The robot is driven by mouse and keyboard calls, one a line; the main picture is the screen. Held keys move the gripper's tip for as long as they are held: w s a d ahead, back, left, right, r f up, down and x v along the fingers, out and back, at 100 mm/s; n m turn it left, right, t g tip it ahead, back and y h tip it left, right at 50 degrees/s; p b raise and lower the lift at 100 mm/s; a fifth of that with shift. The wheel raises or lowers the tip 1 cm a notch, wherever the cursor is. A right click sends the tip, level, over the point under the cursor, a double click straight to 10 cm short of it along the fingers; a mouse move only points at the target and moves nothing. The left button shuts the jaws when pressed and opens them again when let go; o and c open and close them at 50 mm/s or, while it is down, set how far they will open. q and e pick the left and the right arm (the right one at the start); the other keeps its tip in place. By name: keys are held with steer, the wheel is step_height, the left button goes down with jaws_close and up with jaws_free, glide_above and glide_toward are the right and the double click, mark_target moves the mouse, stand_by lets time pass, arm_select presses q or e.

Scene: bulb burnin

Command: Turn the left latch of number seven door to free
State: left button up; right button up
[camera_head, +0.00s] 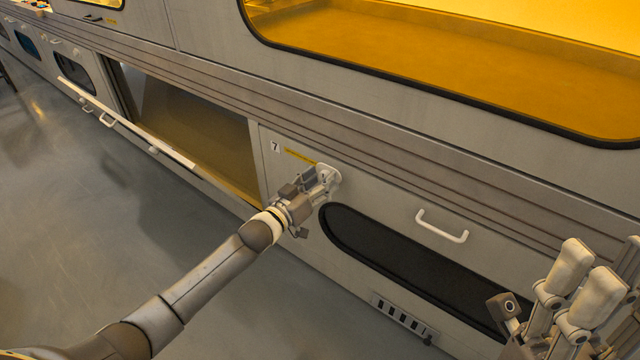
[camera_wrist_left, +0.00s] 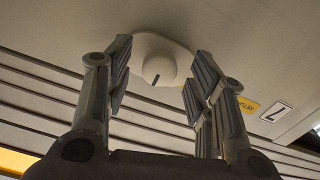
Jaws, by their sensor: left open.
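The number seven door (camera_head: 385,209) is a grey panel with a "7" label (camera_head: 276,147), a yellow strip, a dark oval window and a white handle (camera_head: 441,227). Its left latch (camera_head: 333,174) is a white round knob on a pale plate, mostly hidden by my left gripper in the head view. In the left wrist view the knob (camera_wrist_left: 159,70) shows a short dark mark. My left gripper (camera_head: 318,180) is open at the latch; in the wrist view its fingers (camera_wrist_left: 157,85) stand on either side of the knob, with gaps to it. My right gripper (camera_head: 583,283) is at the lower right, away from the door's latch.
An open bay with a lowered door edge (camera_head: 140,130) lies left of door seven. A vent with dark slots (camera_head: 402,315) is below the window. A large amber-lit window (camera_head: 450,60) is above. The grey floor (camera_head: 130,210) at left is clear.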

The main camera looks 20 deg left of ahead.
arm_select(q)
steer(key=shift+w, duration=0.15)
jaws_close()
stand_by(0.4)
